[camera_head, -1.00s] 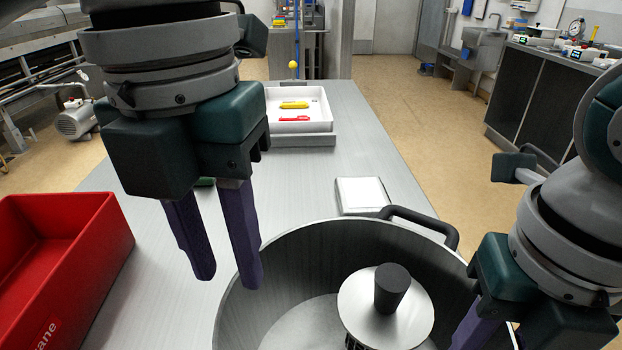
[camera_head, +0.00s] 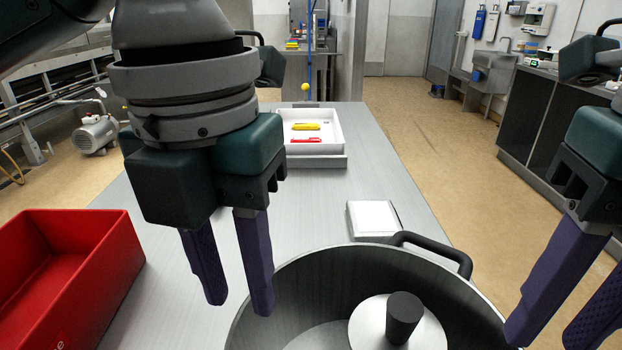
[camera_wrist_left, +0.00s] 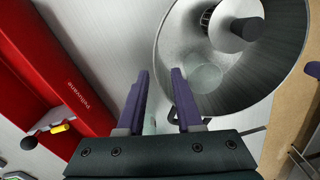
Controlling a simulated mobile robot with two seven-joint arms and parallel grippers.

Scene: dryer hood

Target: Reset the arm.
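My left gripper (camera_head: 238,304) points down, left of the big round metal vessel (camera_head: 300,272) and right of the red bin. Its two purple fingers are apart with nothing visible held; they also show apart in the left wrist view (camera_wrist_left: 160,74). My right gripper (camera_head: 556,338) hangs at the right edge, beside the vessel's right rim. Its fingers are apart and no object shows between them; the tips are near or past the picture's lower edge. A metal disc with a dark knob (camera_head: 404,318) is inside the vessel; the vessel also shows in the left wrist view (camera_wrist_left: 255,88).
A red bin (camera_head: 110,285) stands at the left. A white tray (camera_head: 335,150) with yellow and red items lies further back on the metal table (camera_head: 350,190). A small white box (camera_head: 373,218) sits behind the vessel's black handle (camera_head: 440,248). The table between tray and vessel is largely clear.

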